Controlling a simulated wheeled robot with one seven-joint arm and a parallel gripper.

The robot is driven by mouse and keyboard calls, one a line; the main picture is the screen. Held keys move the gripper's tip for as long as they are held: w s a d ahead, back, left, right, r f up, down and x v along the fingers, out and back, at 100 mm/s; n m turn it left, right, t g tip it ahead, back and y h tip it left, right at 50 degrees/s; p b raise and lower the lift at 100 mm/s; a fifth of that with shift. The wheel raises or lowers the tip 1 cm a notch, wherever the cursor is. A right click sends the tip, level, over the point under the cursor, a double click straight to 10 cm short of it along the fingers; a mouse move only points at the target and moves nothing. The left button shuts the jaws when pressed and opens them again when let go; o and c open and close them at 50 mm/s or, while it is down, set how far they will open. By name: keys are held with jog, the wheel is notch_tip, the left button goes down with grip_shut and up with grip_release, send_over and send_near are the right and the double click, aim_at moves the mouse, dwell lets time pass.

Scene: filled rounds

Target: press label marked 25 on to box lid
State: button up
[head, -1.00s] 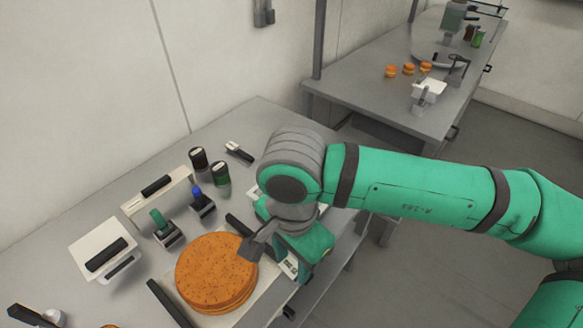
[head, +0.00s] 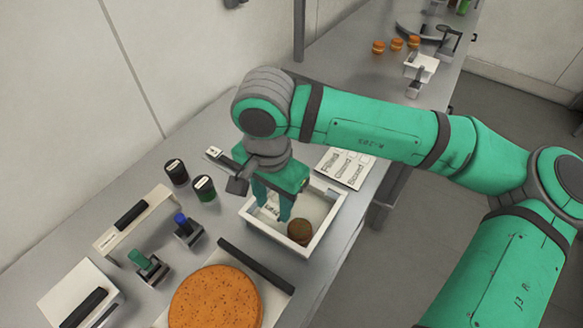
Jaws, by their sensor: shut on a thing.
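My gripper (head: 272,206) points down into a white open-topped tray (head: 318,243). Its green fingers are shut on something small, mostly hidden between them. A pale patch with dark marks shows there; I cannot tell whether it is the label or print on the tray floor. I cannot read a 25 anywhere. A brown round piece (head: 300,231) lies in the tray, to the right of the fingers and apart from them. No box lid can be made out for certain.
A card with printed lines (head: 346,167) lies behind the tray. A large orange round (head: 215,299) is at the front, beside a dark bar (head: 256,265). Green (head: 147,266) and blue-topped (head: 187,230) stamps and two dark jars (head: 204,188) stand left.

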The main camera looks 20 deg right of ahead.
jog(key=w+d+f, duration=0.1)
jog(key=w+d, duration=0.1)
jog(key=w+d+f, duration=0.1)
jog(key=w+d, duration=0.1)
jog(key=w+d+f, duration=0.1)
jog(key=d, duration=0.1)
jog(key=shift+w+d+f, duration=0.2)
jog(key=shift+w+d, duration=0.05)
jog(key=shift+w, duration=0.15)
jog(key=shift+s+d+f, duration=0.15)
jog(key=shift+f, duration=1.95)
jog(key=shift+f, duration=0.5)
jog(key=o, duration=1.3)
jog(key=shift+c, duration=0.2)
jog(key=shift+r, duration=0.15)
notch_tip(320, 180, up, 7)
